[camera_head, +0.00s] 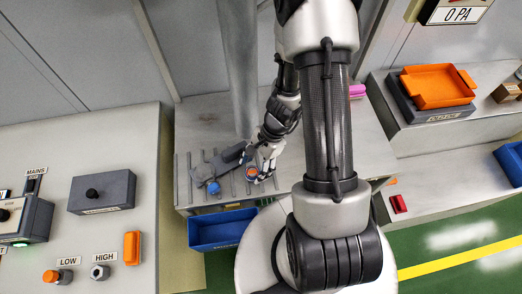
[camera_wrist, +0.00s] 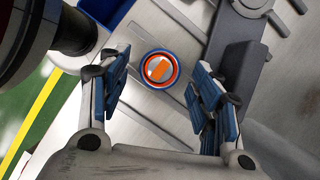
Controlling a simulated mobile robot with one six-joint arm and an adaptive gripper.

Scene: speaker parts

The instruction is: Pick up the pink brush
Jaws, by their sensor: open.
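A pink object (camera_head: 357,90) lies on the grey bench to the right of my arm in the head view. My arm hides part of it, and it is too small to tell whether it is the brush. It does not show in the wrist view. My gripper (camera_head: 260,168) is well to the left of it, low over the slatted part of the bench. In the wrist view my gripper (camera_wrist: 160,88) is open, with nothing held. A round blue-rimmed part with an orange centre (camera_wrist: 160,69) shows between its fingers; I cannot tell whether they touch it.
A grey fixture with a blue knob (camera_head: 213,187) stands left of my gripper. A blue bin (camera_head: 222,231) is below the bench edge. An orange tray (camera_head: 438,86) sits at the right. A control panel (camera_head: 85,240) with switches fills the left.

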